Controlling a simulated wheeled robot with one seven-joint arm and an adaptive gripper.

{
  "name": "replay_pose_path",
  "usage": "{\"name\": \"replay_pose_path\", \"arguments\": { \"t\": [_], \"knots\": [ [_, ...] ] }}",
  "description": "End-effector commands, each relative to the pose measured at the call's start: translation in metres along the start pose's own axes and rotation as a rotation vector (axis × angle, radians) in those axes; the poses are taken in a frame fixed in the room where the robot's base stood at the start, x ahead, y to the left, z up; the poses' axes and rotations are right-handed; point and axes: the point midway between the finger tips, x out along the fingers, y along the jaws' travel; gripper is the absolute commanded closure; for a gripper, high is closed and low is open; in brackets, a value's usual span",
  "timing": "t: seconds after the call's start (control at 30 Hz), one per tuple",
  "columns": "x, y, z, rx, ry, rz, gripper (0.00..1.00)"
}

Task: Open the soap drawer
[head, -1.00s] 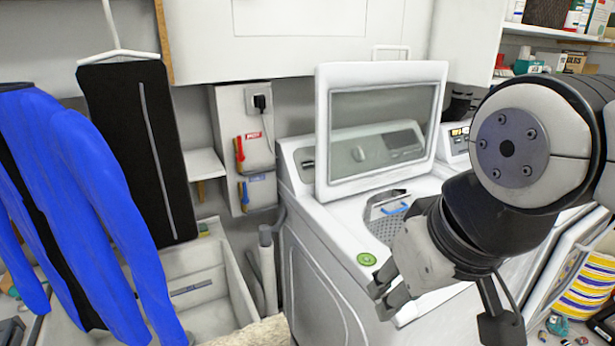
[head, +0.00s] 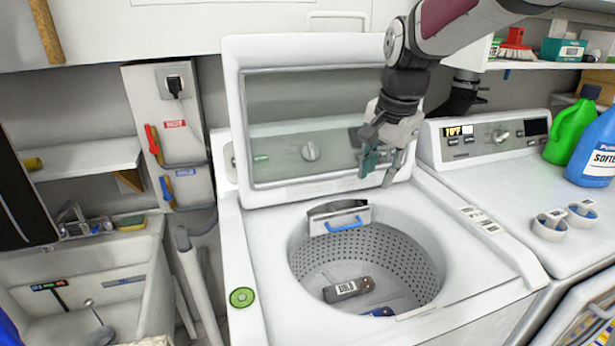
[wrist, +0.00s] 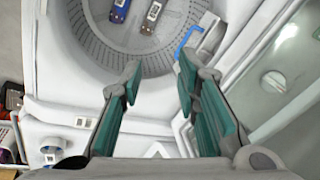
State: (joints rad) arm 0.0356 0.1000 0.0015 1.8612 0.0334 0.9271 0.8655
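The soap drawer (head: 326,219) is a small grey front with a blue handle (head: 347,226) at the back rim of the open washer tub. In the wrist view the blue handle (wrist: 187,40) shows just beyond my right finger. I cannot tell whether the drawer is fully in. My gripper (head: 378,172) is above and behind the tub, in front of the raised lid, up and right of the handle and apart from it. In the wrist view my gripper (wrist: 160,72) has its green-padded fingers spread with nothing between them.
The washer lid (head: 232,130) stands raised behind the tub. Dark labelled items (head: 348,289) lie in the tub. A dryer (head: 480,185) with green and blue bottles (head: 570,130) is at the right. A sink (head: 90,275) is at the left. A shelf (head: 530,64) hangs upper right.

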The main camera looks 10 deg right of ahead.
Motion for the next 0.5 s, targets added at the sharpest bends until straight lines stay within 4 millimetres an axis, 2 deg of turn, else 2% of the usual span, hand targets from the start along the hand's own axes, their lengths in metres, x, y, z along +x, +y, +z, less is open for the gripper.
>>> {"name": "replay_pose_path", "arguments": {
  "t": [0.03, 0.1, 0.3, 0.4, 0.5],
  "knots": [
    [0.021, -0.013, -0.011, 0.056, -0.012, 0.011, 0.7],
    [0.044, -0.027, -0.025, 0.139, -0.022, 0.021, 0.7],
    [0.103, -0.057, -0.053, 0.334, -0.042, 0.047, 0.7],
    [0.122, -0.065, -0.061, 0.396, -0.046, 0.055, 0.7],
    [0.134, -0.069, -0.065, 0.433, -0.049, 0.059, 0.7]
  ]
}}
